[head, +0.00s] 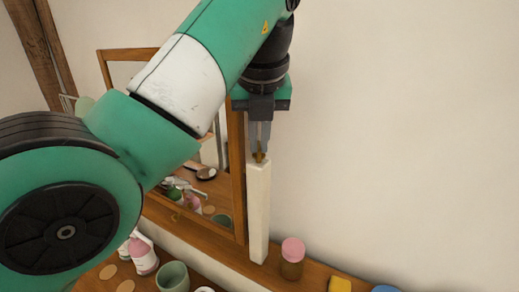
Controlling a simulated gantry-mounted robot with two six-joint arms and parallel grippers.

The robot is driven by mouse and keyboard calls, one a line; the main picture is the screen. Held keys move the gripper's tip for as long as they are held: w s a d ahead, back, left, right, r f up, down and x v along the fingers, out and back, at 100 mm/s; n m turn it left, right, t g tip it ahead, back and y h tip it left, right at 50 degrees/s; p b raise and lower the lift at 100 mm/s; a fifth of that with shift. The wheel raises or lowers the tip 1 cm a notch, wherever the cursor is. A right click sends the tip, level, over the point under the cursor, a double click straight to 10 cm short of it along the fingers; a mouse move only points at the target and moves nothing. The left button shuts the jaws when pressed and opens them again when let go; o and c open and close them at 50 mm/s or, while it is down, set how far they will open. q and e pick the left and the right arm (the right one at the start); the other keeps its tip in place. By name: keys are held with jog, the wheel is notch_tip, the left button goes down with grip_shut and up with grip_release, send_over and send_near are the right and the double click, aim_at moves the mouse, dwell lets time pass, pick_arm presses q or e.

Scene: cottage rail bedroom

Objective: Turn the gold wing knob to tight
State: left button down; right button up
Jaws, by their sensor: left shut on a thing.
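The gold wing knob (259,157) sits on top of a tall white post (258,212) beside the mirror's wooden frame. The knob's turn angle and any tight mark cannot be made out. My right gripper is not in view.
A wood-framed mirror (239,190) stands just left of the post. A jar with a pink lid (292,252), a yellow block (340,285) and a blue item (385,289) are on the wooden surface to the right. A green cup (173,277) and a pink-and-white bottle (143,256) stand lower left.

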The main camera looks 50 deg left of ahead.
pick_arm(q)
jog(key=shift+m, duration=0.4)
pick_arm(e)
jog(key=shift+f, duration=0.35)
pick_arm(q)
jog(key=c, duration=1)
grip_release()
